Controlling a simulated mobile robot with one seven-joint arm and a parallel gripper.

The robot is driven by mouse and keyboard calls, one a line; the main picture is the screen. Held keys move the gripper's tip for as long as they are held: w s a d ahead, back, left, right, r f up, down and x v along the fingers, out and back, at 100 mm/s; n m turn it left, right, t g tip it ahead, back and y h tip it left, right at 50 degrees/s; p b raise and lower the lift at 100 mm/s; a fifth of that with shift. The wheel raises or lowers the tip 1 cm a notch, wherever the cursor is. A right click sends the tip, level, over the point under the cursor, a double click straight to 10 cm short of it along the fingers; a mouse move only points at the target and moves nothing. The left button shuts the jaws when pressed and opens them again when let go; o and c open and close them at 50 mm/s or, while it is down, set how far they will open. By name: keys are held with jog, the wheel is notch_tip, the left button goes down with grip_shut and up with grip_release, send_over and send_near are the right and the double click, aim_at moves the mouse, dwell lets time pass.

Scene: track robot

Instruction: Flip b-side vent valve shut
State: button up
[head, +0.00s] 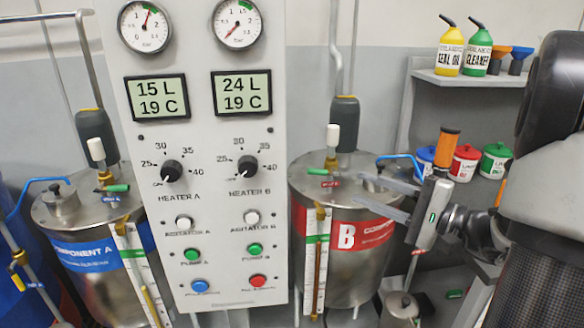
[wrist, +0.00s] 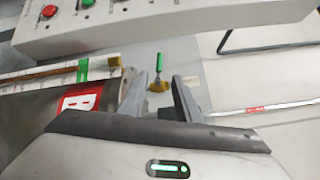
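The B-side vent valve (head: 317,171) is on the lid of the B tank, with a green lever pointing left toward the panel. In the wrist view the valve (wrist: 160,64) shows its green lever and brass body just beyond and between my fingertips. The lever points up in that picture. My gripper (head: 359,188) is open and empty, reaching from the right over the B tank (head: 345,261). The fingers (wrist: 156,80) look apart from the valve, but the exact gap is hard to tell. Its open or shut setting is unclear.
The control panel (head: 213,220) stands left of the B tank. A white-topped fitting (head: 332,140) and a dark cylinder (head: 344,120) rise from the lid. A blue hose (head: 400,158) arches near my gripper. A shelf (head: 470,78) with bottles is at the back right.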

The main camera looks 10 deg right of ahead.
aim_at(312, 170)
jog(key=x, duration=1.7)
jog(key=shift+a+b, duration=0.1)
jog(key=shift+b, duration=0.2)
